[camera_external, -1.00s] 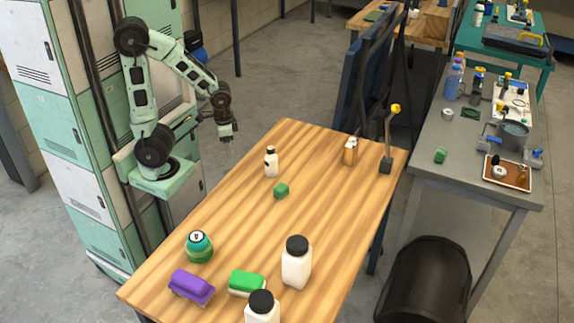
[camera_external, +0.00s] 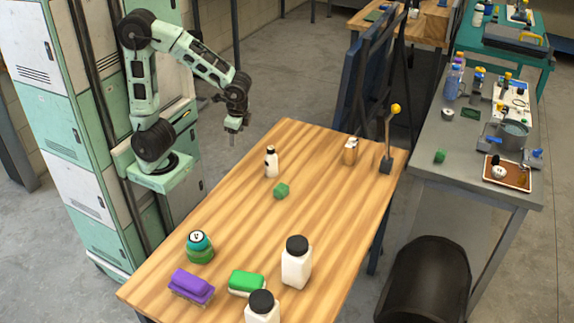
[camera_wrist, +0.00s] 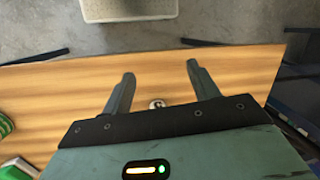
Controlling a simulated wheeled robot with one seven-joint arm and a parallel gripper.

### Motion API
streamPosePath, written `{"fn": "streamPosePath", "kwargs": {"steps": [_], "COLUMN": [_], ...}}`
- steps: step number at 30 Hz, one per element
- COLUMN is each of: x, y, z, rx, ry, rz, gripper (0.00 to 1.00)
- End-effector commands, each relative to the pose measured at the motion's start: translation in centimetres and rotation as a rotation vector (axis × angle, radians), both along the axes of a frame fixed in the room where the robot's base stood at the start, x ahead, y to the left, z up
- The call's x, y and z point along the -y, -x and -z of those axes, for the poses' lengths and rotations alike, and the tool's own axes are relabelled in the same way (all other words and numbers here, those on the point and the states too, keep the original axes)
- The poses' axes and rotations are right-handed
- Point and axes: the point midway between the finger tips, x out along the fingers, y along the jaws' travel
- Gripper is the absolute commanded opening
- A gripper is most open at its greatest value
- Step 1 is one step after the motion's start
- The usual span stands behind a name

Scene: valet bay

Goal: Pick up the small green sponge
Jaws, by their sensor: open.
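The small green sponge (camera_external: 281,191), a little green block, lies on the wooden table (camera_external: 225,225) near its middle, just right of a small white bottle (camera_external: 271,162). My gripper (camera_external: 233,143) hangs above and beyond the table's left edge, to the upper left of the sponge and apart from it. In the wrist view, my gripper (camera_wrist: 160,70) has its two fingers spread with nothing held between them. A small round pale top (camera_wrist: 157,104) shows between the fingers, lower down. Green shapes are cut off at the wrist view's left edge; I cannot tell whether one is the sponge.
An orange-brown bottle (camera_external: 350,151) and upright lever (camera_external: 388,140) are at the far end. Another green block (camera_external: 440,156) lies on the grey table.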

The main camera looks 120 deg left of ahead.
Motion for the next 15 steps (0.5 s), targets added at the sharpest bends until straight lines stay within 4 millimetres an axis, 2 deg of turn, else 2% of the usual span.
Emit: {"fn": "streamPosePath", "kwargs": {"steps": [5,8,11,15], "x": [2.0,3.8,5.9,9.7], "y": [-4.1,-6.9,-9.4,-12.9], "z": [-0.3,-0.3,-0.3,-0.3], "rx": [-0.17,-0.294,-0.408,-0.575], "ry": [-0.063,-0.122,-0.188,-0.306], "rz": [0.324,0.554,0.765,1.059], "gripper": [0.6,0.6,0.6,0.6]}}
